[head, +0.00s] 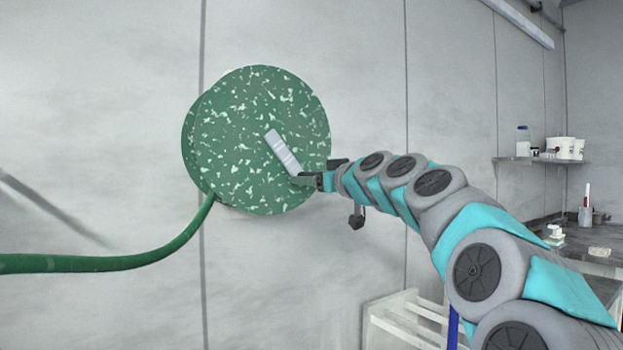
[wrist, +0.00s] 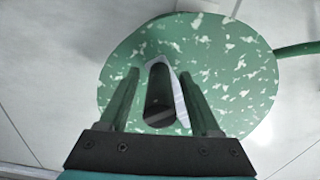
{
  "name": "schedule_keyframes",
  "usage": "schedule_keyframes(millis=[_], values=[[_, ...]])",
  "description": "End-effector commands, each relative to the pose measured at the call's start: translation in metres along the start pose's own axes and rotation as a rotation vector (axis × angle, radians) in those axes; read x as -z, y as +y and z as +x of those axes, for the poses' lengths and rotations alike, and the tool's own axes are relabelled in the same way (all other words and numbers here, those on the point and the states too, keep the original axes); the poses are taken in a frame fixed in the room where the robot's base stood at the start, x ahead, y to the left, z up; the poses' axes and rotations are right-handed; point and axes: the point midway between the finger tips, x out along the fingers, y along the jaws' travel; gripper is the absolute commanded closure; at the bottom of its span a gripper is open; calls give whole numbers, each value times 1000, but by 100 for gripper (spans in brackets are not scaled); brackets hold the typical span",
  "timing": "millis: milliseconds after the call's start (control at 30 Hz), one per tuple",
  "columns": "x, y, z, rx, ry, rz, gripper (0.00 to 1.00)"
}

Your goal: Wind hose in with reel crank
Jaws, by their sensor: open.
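The hose reel (head: 250,110) is a green disc with white flecks, mounted on the grey wall; it also fills the middle of the wrist view (wrist: 225,65). A light grey crank arm (head: 282,152) lies across its face, slanting down to the right. A dark cylindrical crank handle (wrist: 158,98) points toward the wrist camera. My gripper (head: 308,179) is at the crank's lower end. In the wrist view its green fingers (wrist: 160,100) are open, one on each side of the handle, with visible gaps. The green hose (head: 120,262) leaves the reel's lower left and runs to the left.
A wall shelf (head: 540,160) with a bottle (head: 523,141) and white tubs (head: 566,148) is at the right. Below it is a worktop (head: 590,245) with small items. A pale slatted rack (head: 405,320) stands low under my arm.

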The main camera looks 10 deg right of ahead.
Motion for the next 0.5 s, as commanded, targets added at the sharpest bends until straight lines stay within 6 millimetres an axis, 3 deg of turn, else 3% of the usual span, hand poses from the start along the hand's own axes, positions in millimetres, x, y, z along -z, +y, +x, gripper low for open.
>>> schedule_keyframes(millis=[100, 500], values=[[0, 0, 0, 0, 0, 0, 38], [0, 0, 0, 0, 0, 0, 83]])
